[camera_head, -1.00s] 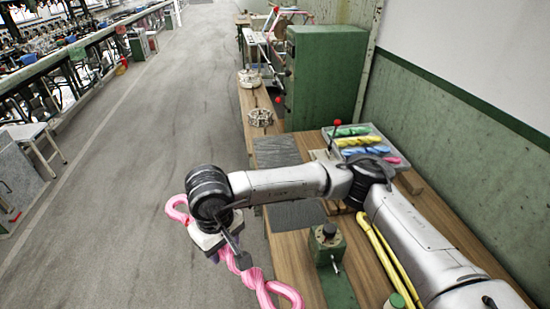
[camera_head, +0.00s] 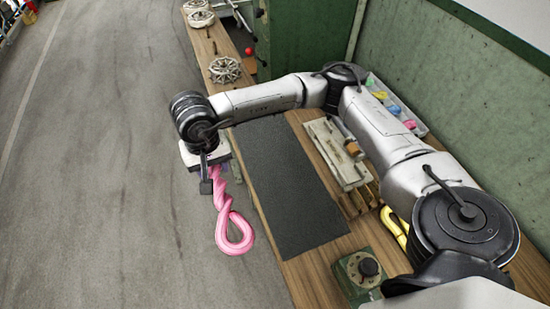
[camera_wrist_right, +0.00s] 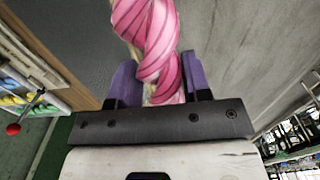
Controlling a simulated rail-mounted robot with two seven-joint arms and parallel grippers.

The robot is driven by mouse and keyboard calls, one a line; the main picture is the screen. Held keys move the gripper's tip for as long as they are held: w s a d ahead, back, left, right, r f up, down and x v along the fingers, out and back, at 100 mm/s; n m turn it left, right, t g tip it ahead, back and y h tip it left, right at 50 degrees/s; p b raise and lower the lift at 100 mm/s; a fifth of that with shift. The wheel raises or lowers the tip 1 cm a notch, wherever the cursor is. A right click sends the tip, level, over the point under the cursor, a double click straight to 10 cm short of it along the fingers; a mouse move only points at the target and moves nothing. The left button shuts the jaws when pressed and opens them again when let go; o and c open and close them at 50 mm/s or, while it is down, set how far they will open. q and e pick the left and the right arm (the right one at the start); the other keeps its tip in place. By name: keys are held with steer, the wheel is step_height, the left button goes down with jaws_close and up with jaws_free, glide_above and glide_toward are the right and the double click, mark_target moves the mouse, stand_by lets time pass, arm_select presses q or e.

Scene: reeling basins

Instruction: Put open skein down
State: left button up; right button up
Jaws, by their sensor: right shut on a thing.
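A pink twisted skein (camera_head: 221,201) with a loop at its lower end hangs from my right gripper (camera_head: 215,178), in the air over the floor just left of the bench. In the right wrist view the purple fingers of the right gripper (camera_wrist_right: 160,82) are shut on the pink skein (camera_wrist_right: 148,35); its far end runs out of that view. A dark grey mat (camera_head: 285,190) lies bare on the wooden bench, to the right of the skein. My left gripper is not in view.
A pale wooden rack (camera_head: 336,150) stands right of the mat, partly behind my arm. A tray (camera_head: 412,122) of coloured skeins is behind it. A green device (camera_head: 360,275) with a black knob stands near the front. Metal wheels (camera_head: 224,70) lie farther back.

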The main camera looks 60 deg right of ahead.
steer(key=s+d+f+m+b, duration=0.25)
steer(key=s+d+m, duration=0.55)
steer(key=m, duration=0.5)
steer(key=s+d+f+m+b, duration=0.1)
steer(key=s+d+f+m, duration=0.4)
steer(key=d+m, duration=0.65)
steer(key=m+b, duration=0.3)
steer(key=m, duration=0.9)
glide_above(278, 163)
step_height(278, 163, down, 4)
steer(key=shift+f, duration=0.15)
steer(key=shift+f+b, duration=0.55)
steer(key=shift+f, duration=1.5)
steer(key=shift+a, duration=0.1)
steer(key=shift+f, duration=0.1)
